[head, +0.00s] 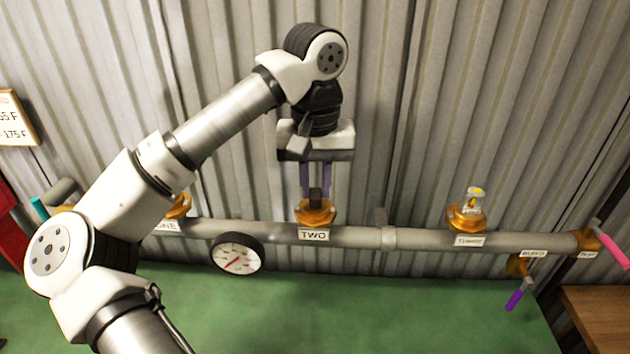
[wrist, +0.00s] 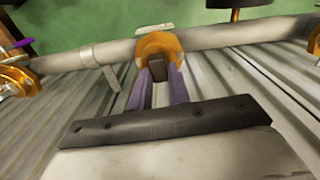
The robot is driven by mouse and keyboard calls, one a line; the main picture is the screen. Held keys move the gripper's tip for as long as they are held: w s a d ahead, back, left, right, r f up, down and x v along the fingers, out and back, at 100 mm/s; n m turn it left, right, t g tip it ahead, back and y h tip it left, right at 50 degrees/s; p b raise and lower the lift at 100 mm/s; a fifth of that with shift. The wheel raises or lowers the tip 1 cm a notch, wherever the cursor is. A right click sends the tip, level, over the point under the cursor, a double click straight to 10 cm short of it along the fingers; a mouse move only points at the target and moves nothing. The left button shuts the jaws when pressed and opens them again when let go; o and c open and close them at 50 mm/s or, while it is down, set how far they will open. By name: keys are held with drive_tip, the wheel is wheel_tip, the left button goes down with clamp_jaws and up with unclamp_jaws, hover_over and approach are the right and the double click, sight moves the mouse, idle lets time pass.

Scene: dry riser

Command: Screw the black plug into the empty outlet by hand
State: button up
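My gripper (head: 315,184) points down at the brass outlet labelled TWO (head: 316,213) on the grey pipe. Its two purple fingers stand on either side of the black plug (head: 315,196), with no clear gap between. In the wrist view, the fingers (wrist: 161,82) flank the dark, square-sided top of the plug (wrist: 158,67), and the brass outlet (wrist: 158,44) lies just beyond it. The plug looks upright at the outlet's mouth. Its lower part is hidden, so I cannot tell how deep it sits or whether the threads are engaged.
A pressure gauge (head: 237,254) hangs left of outlet TWO. Outlet THREE (head: 466,216) carries a clear fitting with a yellow top. Outlet ONE (head: 178,207) is partly behind my arm. A purple-handled bleed valve (head: 516,284) and a pink lever (head: 612,248) are at right. Corrugated wall stands close behind.

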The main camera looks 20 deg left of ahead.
drive_tip(key=o, duration=0.6)
drive_tip(key=shift+f+n+b, duration=0.1)
drive_tip(key=shift+n+b, duration=0.4)
drive_tip(key=shift+n, duration=0.6)
drive_tip(key=n+b, duration=0.1)
drive_tip(key=n, duration=0.4)
drive_tip(key=shift+s+a, duration=0.1)
drive_tip(key=n+b, duration=0.1)
drive_tip(key=n, duration=0.4)
drive_tip(key=shift+s+a+n, duration=0.1)
drive_tip(key=shift+n, duration=0.2)
drive_tip(key=n+b, duration=0.1)
drive_tip(key=n, duration=0.3)
drive_tip(key=shift+s+n, duration=0.1)
drive_tip(key=shift+n, duration=0.2)
